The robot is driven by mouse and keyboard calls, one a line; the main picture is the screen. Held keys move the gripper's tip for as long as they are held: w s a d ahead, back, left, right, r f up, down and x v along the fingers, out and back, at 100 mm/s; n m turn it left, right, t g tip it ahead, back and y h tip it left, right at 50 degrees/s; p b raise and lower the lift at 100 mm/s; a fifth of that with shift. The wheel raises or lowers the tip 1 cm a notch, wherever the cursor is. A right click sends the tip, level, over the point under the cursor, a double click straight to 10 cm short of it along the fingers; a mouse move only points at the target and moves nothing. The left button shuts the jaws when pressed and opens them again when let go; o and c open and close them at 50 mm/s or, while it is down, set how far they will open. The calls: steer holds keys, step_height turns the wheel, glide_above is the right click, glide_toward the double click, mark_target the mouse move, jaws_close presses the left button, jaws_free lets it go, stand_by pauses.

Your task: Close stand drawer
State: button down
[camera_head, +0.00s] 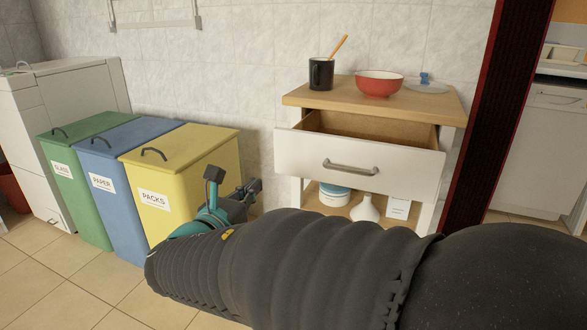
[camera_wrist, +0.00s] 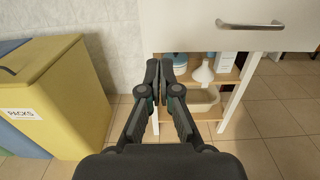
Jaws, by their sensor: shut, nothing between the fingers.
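The stand (camera_head: 452,110) has a wooden top and white legs, and stands against the tiled wall. Its drawer (camera_head: 300,155) is pulled well out, with the inside showing; it has a white front and a grey bar handle (camera_head: 350,167). In the wrist view the drawer front (camera_wrist: 195,25) and its handle (camera_wrist: 250,25) are at the upper right. My gripper (camera_wrist: 166,68) is shut and empty, to the left of the handle and lower than it. In the head view my gripper (camera_head: 254,187) shows beside the yellow bin, left of the drawer, partly hidden by my arm.
Yellow (camera_head: 180,155), blue (camera_head: 128,135) and green (camera_head: 85,128) bins stand left. A dark red post (camera_head: 495,110) stands right.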

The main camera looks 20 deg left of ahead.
mark_target(286, 156)
steer(key=w, duration=0.4)
steer(key=w+d, duration=0.1)
steer(key=w, duration=0.8)
steer(key=shift+d, duration=0.15)
steer(key=shift+w, duration=0.3)
steer(key=w+p, duration=0.1)
steer(key=w, duration=0.5)
steer(key=w+d, duration=0.1)
steer(key=w, duration=0.6)
steer(key=w+p, duration=0.1)
steer(key=w, duration=0.6)
steer(key=shift+w+d+p, duration=0.15)
steer(key=shift+d+p, duration=0.15)
steer(key=shift+d, duration=0.05)
steer(key=shift+w+r, duration=0.1)
steer(key=shift+r, duration=0.1)
